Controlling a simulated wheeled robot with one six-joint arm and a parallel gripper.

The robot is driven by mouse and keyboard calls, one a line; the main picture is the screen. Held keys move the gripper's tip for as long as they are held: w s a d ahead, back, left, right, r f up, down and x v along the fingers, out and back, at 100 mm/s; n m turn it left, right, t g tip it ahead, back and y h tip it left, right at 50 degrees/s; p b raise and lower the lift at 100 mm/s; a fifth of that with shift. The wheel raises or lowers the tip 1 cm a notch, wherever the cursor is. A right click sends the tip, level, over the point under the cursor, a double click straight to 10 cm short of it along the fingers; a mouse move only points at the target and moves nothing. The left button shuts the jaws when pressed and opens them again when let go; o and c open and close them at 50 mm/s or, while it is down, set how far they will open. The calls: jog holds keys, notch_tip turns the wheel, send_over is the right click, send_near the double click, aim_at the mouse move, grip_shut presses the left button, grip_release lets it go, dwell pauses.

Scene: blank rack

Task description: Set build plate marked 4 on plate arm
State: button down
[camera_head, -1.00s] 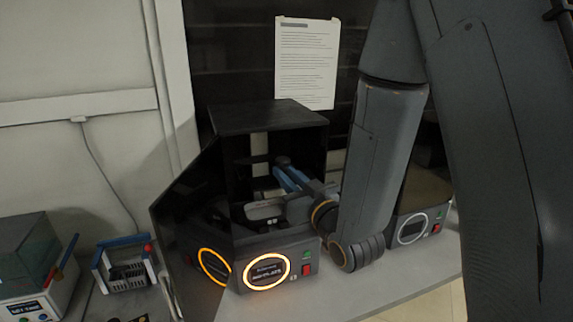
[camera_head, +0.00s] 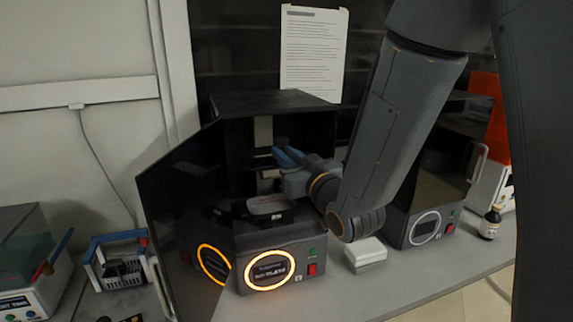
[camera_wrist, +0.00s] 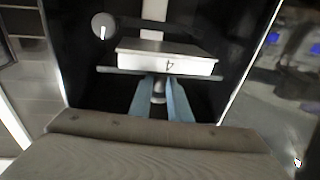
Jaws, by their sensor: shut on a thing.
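The build plate marked 4 (camera_wrist: 165,62) is a pale block with a "4" on its front edge, held level in the wrist view. My gripper (camera_wrist: 159,92) has blue fingers shut on it from the near side. In the head view my gripper (camera_head: 284,157) reaches inside the open printer (camera_head: 301,250), above the resin tray (camera_head: 268,205). The plate is mostly hidden there by the fingers and the dark chamber. A pale vertical strip (camera_wrist: 153,12), perhaps the column of the plate arm, stands behind the plate. I cannot tell whether the plate touches the arm.
The printer's dark door (camera_head: 180,215) stands open at left. A second printer (camera_head: 425,200) stands at right, with a white box (camera_head: 366,254) between them. A blue-handled rack (camera_head: 120,262) is at left.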

jog(key=shift+w+a+b, duration=0.1)
jog(key=shift+w+b, duration=0.45)
jog(key=shift+b, duration=3.05)
jog(key=w+d+f+b+x, duration=0.1)
jog(key=f+b+x, duration=0.1)
jog(key=x, duration=0.9)
jog(key=shift+d, duration=0.25)
jog(key=shift+f, duration=0.4)
jog(key=c, duration=1.6)
grip_release()
jog(key=shift+s, duration=0.1)
